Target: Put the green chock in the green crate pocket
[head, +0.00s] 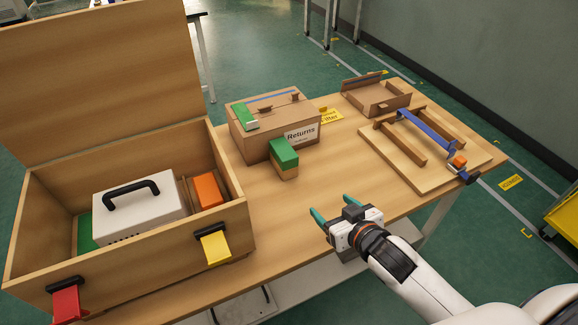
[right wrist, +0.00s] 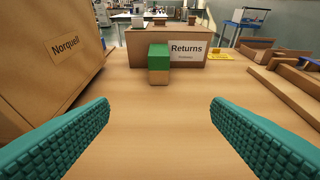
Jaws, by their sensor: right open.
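The green chock (head: 284,153) is a small block with a green upper part and a wood-coloured lower part. It stands on the table against or just before the Returns box; it also shows in the right wrist view (right wrist: 158,60). The wooden crate (head: 140,272) stands open at the left with its lid raised. A green patch (head: 85,232) shows inside it, partly hidden by the white case; this looks like the green pocket. My right gripper (head: 333,206) is open and empty above the table, facing the chock, which lies between its fingers ahead in the right wrist view (right wrist: 159,104).
In the crate are a white case (head: 135,213) with a black handle and an orange block (head: 207,190). Red (head: 66,304) and yellow (head: 214,247) latches hang on its front. The Returns box (head: 265,128) stands behind the chock. A wooden frame with a blue clamp (head: 425,133) lies right.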

